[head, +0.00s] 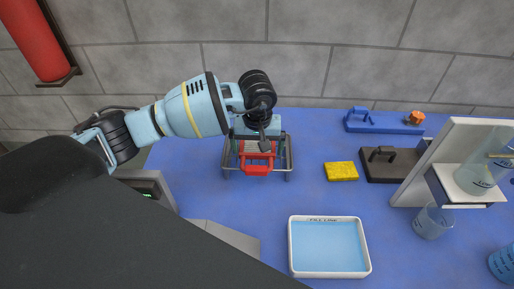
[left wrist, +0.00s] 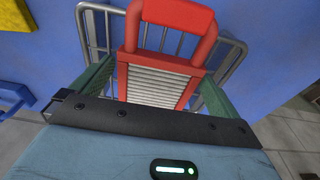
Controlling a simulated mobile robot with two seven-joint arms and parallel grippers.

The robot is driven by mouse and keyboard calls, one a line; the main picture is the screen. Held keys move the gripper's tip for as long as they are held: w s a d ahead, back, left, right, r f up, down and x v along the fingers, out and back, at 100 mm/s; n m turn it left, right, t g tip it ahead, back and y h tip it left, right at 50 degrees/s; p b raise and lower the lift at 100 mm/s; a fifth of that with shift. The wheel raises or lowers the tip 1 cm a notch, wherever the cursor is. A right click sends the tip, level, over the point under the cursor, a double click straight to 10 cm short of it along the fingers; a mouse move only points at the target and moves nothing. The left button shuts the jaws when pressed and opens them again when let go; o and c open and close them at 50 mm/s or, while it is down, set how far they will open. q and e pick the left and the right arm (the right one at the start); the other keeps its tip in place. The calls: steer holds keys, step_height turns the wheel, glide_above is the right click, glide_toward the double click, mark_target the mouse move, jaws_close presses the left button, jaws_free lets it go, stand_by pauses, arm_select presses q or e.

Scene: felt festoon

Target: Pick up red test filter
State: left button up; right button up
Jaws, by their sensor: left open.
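The red test filter (head: 256,168) has a red frame and a red loop handle, and sits in a grey wire rack (head: 286,158) on the blue table. In the left wrist view the red filter (left wrist: 170,58) shows pale ribbed slats inside its frame. My left gripper (head: 259,143) is over the rack at the filter's far side. In the left wrist view my left gripper's green fingers (left wrist: 152,88) are spread, one on each side of the filter frame. Whether they touch the frame is hard to tell. My right gripper is not in view.
A yellow sponge-like block (head: 341,171) and a dark block with a handle (head: 391,164) lie to the right. A blue handled piece (head: 378,122) is behind them. A water tray (head: 329,246) is in front. A white stand (head: 436,165) with beakers is at right.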

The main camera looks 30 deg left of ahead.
mark_target(257, 150)
arm_select(q)
steer(key=c, duration=0.8)
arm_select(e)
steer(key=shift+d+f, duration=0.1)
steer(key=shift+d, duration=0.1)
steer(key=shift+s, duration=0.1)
arm_select(q)
steer(key=shift+r, duration=0.45)
step_height(257, 150, up, 2)
steer(key=shift+r, duration=0.15)
steer(key=shift+s+d+r, duration=0.2)
steer(key=shift+s, duration=0.35)
steer(key=s+d+r+b, duration=0.1)
steer(key=s+d, duration=0.3)
steer(key=s, duration=1)
steer(key=shift+s+r, duration=0.15)
steer(key=shift+r, duration=0.05)
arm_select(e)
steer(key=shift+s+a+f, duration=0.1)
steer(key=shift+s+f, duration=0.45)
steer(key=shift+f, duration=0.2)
